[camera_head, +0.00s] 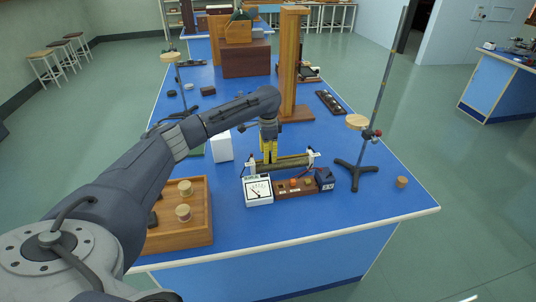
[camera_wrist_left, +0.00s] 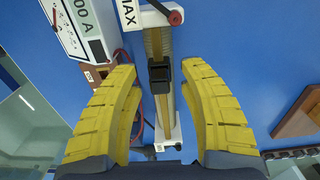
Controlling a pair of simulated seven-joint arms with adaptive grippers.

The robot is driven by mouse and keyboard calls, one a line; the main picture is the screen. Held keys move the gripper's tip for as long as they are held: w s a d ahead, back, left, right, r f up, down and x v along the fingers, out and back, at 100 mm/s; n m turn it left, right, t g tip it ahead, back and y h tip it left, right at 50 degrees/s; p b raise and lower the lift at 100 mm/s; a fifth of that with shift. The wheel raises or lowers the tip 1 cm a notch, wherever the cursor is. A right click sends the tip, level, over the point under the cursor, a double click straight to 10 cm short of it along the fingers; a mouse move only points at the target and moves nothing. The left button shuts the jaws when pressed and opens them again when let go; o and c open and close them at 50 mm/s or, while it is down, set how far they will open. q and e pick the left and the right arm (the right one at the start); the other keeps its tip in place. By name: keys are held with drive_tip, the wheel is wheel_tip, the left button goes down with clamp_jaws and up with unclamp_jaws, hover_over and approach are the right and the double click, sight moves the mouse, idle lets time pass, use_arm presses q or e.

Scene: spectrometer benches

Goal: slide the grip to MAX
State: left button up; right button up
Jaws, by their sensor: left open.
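A sliding rheostat (camera_head: 284,164) lies on the blue bench behind a white meter (camera_head: 258,190). In the left wrist view its rod runs up the picture, with the MAX label (camera_wrist_left: 128,13) on the white end block at the top, on the meter's side. The black square grip (camera_wrist_left: 160,75) sits about midway along the rod, apart from both end blocks. My left gripper (camera_head: 268,158) points down over the rheostat. Its yellow fingers are open, one to each side of the rod and grip, with clear gaps. The right gripper is out of view.
A terminal box (camera_head: 295,187) and a dark blue box (camera_head: 325,179) stand beside the meter. A tripod stand (camera_head: 357,170) is to the right, a wooden tray (camera_head: 190,236) to the left, and a white block (camera_head: 221,147) behind left. A red lead (camera_wrist_left: 137,105) runs beside the left finger.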

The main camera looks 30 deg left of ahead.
use_arm(q)
drive_tip(key=shift+c, duration=0.3)
clamp_jaws()
